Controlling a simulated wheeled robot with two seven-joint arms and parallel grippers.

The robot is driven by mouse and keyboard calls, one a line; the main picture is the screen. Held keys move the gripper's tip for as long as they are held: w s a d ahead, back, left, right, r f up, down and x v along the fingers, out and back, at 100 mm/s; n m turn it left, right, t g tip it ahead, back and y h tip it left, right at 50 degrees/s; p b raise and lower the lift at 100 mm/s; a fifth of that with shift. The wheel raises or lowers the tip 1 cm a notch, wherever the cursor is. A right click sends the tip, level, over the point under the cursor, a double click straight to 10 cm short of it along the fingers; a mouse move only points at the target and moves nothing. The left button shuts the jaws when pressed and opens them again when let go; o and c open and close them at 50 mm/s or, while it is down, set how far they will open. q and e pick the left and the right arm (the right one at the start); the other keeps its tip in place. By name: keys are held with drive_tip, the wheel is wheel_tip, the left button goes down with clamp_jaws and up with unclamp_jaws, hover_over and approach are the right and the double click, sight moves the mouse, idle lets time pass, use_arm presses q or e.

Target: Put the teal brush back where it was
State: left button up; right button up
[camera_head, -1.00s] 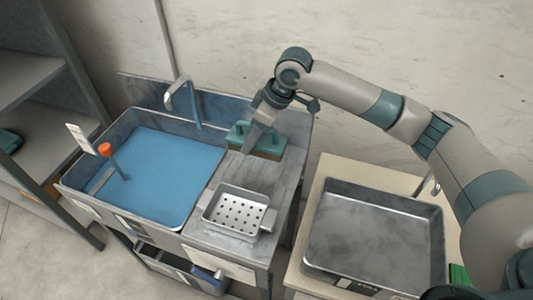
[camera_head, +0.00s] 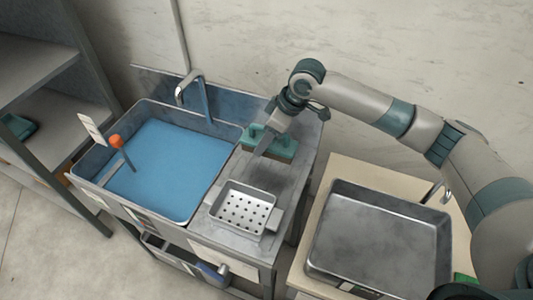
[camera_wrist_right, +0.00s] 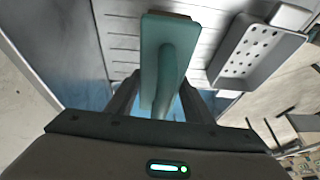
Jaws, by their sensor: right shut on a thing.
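The teal brush (camera_head: 282,147) is at the back of the grey ribbed drainboard (camera_head: 238,170), beside the sink, in the head view. Its brown underside faces down; I cannot tell whether it touches the board. My right gripper (camera_head: 266,143) reaches down to it from above and partly hides it. In the right wrist view the brush (camera_wrist_right: 168,60) lies between the two fingers of the right gripper (camera_wrist_right: 158,103), which are shut on its handle. My left gripper is not in view.
A blue-filled sink (camera_head: 165,165) with a tap (camera_head: 190,85) and an orange-topped stick (camera_head: 117,142) lies left. A perforated tray (camera_head: 243,208) stands at the drainboard's front. A metal basin (camera_head: 375,240) is on the right table. Another teal object (camera_head: 18,127) lies on the left shelf.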

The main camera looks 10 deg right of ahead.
sight(266, 152)
wheel_tip(266, 152, down, 2)
drive_tip(key=shift+f, duration=0.3)
wheel_tip(266, 152, down, 3)
drive_tip(key=shift+r+p, duration=0.15)
drive_tip(key=shift+p, duration=0.55)
drive_tip(key=shift+f, duration=0.5)
drive_tip(key=o, duration=1)
drive_tip(key=shift+f, duration=0.1)
